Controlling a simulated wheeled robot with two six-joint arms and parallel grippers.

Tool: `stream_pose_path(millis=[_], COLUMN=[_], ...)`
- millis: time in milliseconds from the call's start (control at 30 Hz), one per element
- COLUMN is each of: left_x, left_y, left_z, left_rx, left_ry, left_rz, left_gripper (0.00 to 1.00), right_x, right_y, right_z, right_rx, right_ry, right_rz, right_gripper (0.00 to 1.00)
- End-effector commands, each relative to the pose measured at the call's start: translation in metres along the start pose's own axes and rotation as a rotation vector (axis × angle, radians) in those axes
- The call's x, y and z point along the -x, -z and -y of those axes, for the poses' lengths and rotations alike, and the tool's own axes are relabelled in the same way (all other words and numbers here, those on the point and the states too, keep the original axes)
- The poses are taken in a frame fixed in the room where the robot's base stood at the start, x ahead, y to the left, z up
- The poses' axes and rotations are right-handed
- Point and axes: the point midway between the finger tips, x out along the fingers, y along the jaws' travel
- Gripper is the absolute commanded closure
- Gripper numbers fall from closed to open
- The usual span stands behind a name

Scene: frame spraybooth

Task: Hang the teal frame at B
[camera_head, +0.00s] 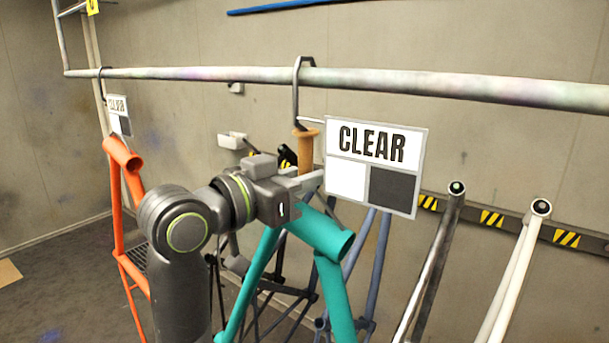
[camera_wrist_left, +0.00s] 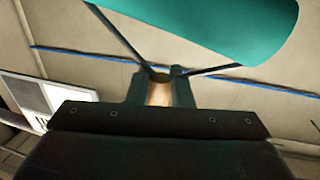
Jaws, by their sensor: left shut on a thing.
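The teal frame (camera_head: 333,290) hangs below a dark hook (camera_head: 296,95) with a wooden grip (camera_head: 306,147). My left gripper (camera_head: 308,182) is shut on that wooden grip, which also shows between the jaws in the left wrist view (camera_wrist_left: 159,92). A teal tube (camera_wrist_left: 215,25) crosses the top of the left wrist view. The hook's bend overlaps the rail (camera_head: 420,82) in the head view; I cannot tell whether it rests on it. A white CLEAR card (camera_head: 347,183) is beside the grip. No B mark is readable. My right gripper is not in view.
A chrome-and-dark frame (camera_head: 440,240) and a white frame (camera_head: 520,255) stand at the right by a hazard-striped bar (camera_head: 460,210).

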Motion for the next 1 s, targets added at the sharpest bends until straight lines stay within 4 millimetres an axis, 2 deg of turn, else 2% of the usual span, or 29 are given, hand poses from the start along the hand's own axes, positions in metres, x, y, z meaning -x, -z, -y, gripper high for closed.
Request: stream_pose_path(millis=[400,433,600,1000], left_x=[0.0008,0.0008,0.0005,0.0002], left_y=[0.0024,0.0024,0.0009,-0.0038], left_z=[-0.0015,-0.0015,-0.001,0.0006], left_rx=[-0.005,-0.005,-0.004,0.001], left_ry=[-0.002,-0.002,-0.001,0.001], left_rz=[-0.012,-0.012,-0.008,0.004], left_gripper=[1.0,0.78,0.56,0.55], right_x=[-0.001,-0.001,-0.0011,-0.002], right_y=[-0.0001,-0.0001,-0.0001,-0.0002], right_z=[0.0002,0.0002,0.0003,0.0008], right_rx=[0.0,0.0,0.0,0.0], right_ry=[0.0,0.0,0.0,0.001], right_rz=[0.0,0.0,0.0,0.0], right_gripper=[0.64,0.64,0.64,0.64])
